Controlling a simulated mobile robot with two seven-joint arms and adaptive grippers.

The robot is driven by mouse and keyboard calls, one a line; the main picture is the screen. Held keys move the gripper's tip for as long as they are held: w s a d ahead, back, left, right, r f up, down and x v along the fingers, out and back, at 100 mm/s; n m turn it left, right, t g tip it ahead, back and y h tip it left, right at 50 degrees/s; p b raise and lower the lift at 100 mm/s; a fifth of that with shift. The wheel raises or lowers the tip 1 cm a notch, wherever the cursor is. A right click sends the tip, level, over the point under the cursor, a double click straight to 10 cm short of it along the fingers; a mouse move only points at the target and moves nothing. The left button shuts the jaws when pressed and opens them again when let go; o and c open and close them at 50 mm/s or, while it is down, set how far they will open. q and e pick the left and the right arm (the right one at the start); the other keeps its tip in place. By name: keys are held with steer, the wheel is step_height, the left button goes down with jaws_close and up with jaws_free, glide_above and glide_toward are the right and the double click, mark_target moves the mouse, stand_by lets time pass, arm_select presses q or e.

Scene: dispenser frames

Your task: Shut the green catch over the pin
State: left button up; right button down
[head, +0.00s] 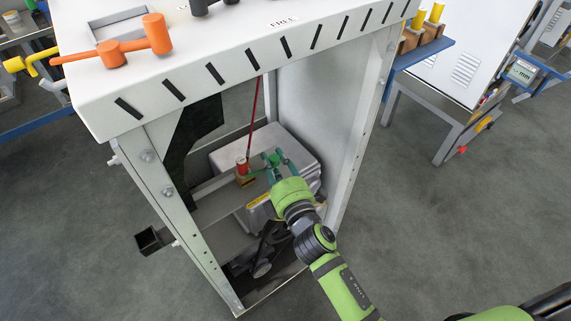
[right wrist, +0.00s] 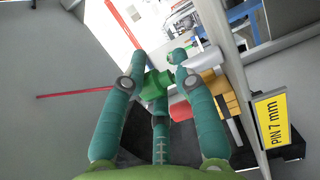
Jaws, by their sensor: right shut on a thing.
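My right gripper (head: 272,160) reaches into the open front of a white dispenser frame (head: 190,75). In the right wrist view its teal fingers (right wrist: 158,78) are shut on the green catch (right wrist: 153,88). In the head view the fingers largely cover the catch. Beside it stands a red cylinder with a pale top (head: 242,164), which also shows in the right wrist view (right wrist: 181,110). A grey cylinder (right wrist: 205,60) lies near the fingertips there. I cannot tell which part is the pin. My left gripper is not in view.
A thin red rod (head: 254,110) runs down inside the frame toward the red cylinder. A yellow "PIN 7 mm" label (right wrist: 271,119) is close to the right finger. Frame walls and posts (head: 168,185) bound the opening.

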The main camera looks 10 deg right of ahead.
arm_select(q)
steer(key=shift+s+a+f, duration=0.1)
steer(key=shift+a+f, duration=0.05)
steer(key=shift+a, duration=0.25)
arm_select(e)
steer(key=shift+w+r, duration=0.1)
steer(key=shift+r, duration=0.5)
steer(key=c, duration=1)
jaws_free()
steer(key=shift+o, duration=0.2)
steer(key=shift+f, duration=0.2)
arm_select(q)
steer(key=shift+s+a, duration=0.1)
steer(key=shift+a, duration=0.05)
arm_select(e)
steer(key=shift+a+f, duration=0.1)
steer(key=s+d, duration=0.1)
steer(key=s, duration=1.1)
steer(key=shift+d, duration=0.4)
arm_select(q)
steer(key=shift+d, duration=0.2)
arm_select(e)
steer(key=shift+f, duration=0.1)
